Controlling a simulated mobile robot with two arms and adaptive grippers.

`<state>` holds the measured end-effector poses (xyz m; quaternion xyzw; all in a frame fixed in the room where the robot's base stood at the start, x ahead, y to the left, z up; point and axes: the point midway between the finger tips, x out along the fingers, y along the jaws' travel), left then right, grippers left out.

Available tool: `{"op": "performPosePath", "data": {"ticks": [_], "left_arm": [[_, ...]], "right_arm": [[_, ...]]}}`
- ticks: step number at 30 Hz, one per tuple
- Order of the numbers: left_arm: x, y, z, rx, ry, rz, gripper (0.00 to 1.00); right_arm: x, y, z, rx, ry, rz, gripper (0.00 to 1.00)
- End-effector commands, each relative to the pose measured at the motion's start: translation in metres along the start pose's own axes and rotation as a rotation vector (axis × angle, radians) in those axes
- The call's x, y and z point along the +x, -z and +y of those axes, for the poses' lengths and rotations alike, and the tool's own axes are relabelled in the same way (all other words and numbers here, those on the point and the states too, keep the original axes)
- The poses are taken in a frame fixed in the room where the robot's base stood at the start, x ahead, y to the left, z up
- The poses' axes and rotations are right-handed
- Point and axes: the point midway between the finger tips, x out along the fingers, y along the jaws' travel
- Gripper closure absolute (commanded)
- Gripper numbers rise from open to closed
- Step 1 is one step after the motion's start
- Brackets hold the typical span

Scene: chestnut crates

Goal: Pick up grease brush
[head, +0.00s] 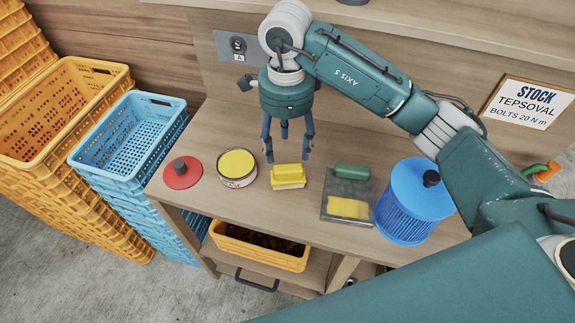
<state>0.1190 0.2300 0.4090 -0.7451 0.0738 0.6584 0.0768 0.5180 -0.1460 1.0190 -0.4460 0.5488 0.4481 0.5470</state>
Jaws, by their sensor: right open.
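The brush (289,174), with a yellow top and a paler block of bristles below, lies on the wooden bench in the head view. I take it to be the grease brush. My right gripper (288,149) hangs above and slightly behind it, fingers pointing down and spread apart. The gripper is open and empty. It seems apart from the brush, but the exact height gap is hard to tell. My left gripper is not in view.
Left of the brush stand an open tin (237,181) with yellow contents and a red lid (188,181). Right are a grey tray (333,209) with green and yellow parts and a blue canister (405,215). Stacked blue (92,160) and orange crates (20,160) flank the bench (290,220).

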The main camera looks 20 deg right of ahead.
Motion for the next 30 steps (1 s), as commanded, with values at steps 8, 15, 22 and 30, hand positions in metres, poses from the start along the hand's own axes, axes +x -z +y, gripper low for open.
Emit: {"op": "performPosePath", "data": {"ticks": [8,15,22,30], "left_arm": [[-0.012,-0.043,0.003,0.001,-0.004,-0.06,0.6],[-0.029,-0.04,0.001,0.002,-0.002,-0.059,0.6],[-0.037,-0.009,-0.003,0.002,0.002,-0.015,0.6],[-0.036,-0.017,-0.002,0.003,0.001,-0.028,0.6]], "right_arm": [[0.038,0.0,0.001,0.0,-0.003,0.001,0.43],[0.059,0.003,0.004,0.0,-0.008,0.001,0.43],[0.09,0.004,0.003,0.001,-0.003,0.001,0.43],[0.095,0.003,0.002,-0.001,-0.001,-0.001,0.43]]}}
